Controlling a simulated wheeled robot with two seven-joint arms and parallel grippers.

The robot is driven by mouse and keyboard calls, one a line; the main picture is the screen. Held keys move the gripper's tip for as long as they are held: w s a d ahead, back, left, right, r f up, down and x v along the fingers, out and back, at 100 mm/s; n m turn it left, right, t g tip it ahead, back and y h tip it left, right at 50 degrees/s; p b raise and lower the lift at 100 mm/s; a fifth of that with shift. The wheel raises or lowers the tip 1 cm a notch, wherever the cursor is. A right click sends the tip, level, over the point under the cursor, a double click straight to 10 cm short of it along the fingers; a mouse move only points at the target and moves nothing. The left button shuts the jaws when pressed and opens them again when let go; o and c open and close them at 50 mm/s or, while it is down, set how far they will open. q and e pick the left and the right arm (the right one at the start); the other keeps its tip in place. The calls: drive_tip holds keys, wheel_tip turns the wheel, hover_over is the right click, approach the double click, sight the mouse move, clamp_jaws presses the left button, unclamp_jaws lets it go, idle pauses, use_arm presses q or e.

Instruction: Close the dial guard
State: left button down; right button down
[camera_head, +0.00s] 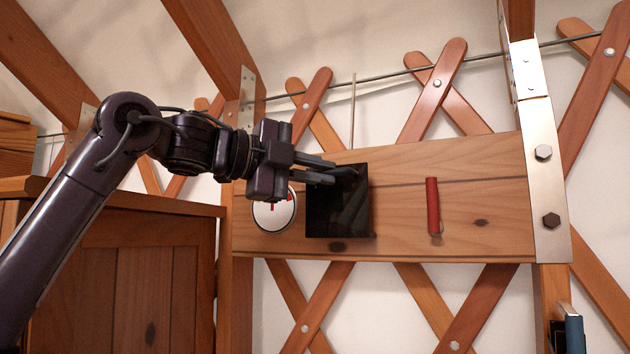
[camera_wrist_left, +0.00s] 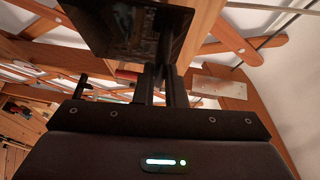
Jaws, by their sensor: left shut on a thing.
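The dial guard (camera_head: 325,218) is a dark, glossy, flat panel on the wooden board, just right of the dial. The dial (camera_head: 274,212) is a white disc with red marks; it is uncovered, though my gripper hides its upper part. My left gripper (camera_head: 334,172) reaches in from the left across the dial and is shut on the guard near its upper part. In the left wrist view the guard (camera_wrist_left: 110,25) fills the top, with the fingers (camera_wrist_left: 157,82) against its lower edge. The exact contact is hard to see. My right gripper is not in view.
The wooden board (camera_head: 480,190) is fixed to a lattice wall. A red handle (camera_head: 433,206) sits on it to the right of the guard. A metal bracket with bolts (camera_head: 544,175) is at its right end. A wooden cabinet (camera_head: 130,270) stands at the lower left.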

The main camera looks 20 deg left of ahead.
use_arm(q)
drive_tip(key=shift+s+a+r, duration=0.1)
drive_tip(key=shift+a+r, duration=0.05)
drive_tip(key=shift+r, duration=0.6)
drive_tip(key=c, duration=1.9)
unclamp_jaws()
drive_tip(key=o, duration=0.4)
drive_tip(key=shift+f, duration=0.1)
drive_tip(key=shift+w+f, duration=0.15)
drive_tip(key=shift+w, duration=0.05)
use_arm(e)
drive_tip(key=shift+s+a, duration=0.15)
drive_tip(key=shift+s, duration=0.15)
use_arm(q)
drive_tip(key=shift+f, duration=0.1)
